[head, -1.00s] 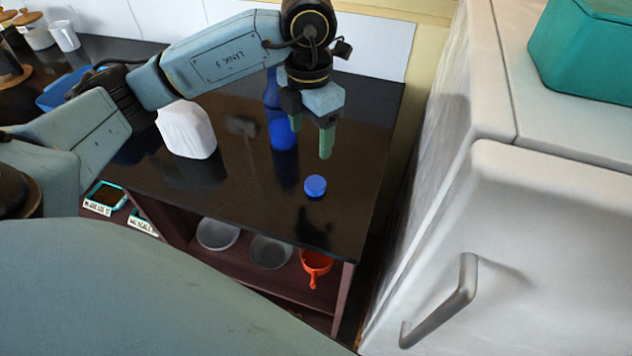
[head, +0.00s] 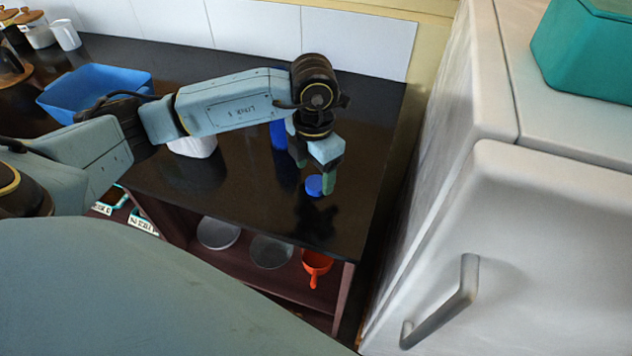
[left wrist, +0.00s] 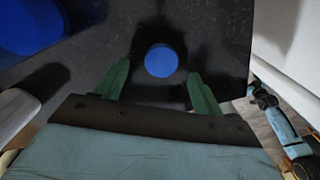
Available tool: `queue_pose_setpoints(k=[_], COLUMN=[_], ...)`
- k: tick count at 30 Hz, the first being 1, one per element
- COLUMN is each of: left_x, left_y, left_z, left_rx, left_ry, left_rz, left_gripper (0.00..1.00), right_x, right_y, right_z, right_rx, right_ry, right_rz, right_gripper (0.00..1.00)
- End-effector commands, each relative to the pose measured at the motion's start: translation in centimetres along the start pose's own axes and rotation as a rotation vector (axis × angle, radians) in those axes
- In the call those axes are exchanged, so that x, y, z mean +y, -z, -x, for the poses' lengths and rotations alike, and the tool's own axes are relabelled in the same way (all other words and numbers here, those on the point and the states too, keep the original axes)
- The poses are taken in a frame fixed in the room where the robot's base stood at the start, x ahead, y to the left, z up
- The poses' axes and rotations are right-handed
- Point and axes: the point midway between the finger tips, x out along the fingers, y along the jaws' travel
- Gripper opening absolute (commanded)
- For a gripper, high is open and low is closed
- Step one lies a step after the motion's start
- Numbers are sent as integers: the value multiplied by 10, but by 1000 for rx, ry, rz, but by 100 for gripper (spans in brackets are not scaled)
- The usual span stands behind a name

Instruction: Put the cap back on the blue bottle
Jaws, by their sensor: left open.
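The blue cap (head: 314,186) lies on the dark countertop near its right front part. My left gripper (head: 316,172) is open and low over the counter at the cap. In the left wrist view the cap (left wrist: 161,61) shows between and just beyond the two green fingertips (left wrist: 160,80), with gaps on both sides. The blue bottle (head: 278,135) stands behind the gripper, mostly hidden by my left arm. A large blue shape at the top left of the left wrist view looks like the bottle (left wrist: 30,22).
A white container (head: 193,146) stands left of the bottle, partly behind my arm. A blue bin (head: 95,82) is at the back left. The white fridge (head: 545,235) stands right of the counter. Bowls and an orange pan (head: 316,264) are on the shelf below.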

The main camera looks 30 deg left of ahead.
Motion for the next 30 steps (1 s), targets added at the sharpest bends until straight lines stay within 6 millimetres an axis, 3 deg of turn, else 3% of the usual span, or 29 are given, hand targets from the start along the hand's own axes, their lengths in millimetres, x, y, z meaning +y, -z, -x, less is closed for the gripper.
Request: queue_pose_setpoints(k=[6, 17, 28, 30], left_x=[-2, -1, -1, -1], left_y=[0, 0, 0, 0], left_z=[-26, -27, -27, -27], left_rx=[1, 0, 0, 0], left_ry=[1, 0, 0, 0], left_rz=[-1, 0, 0, 0], left_gripper=[69, 69, 21, 21], right_x=[0, 0, 0, 1], right_y=[0, 2, 3, 3], right_z=[0, 0, 0, 0], right_rx=[1, 3, 5, 5], right_ry=[0, -1, -1, -1], right_rz=[0, 0, -1, -1], right_gripper=[82, 82, 82, 82])
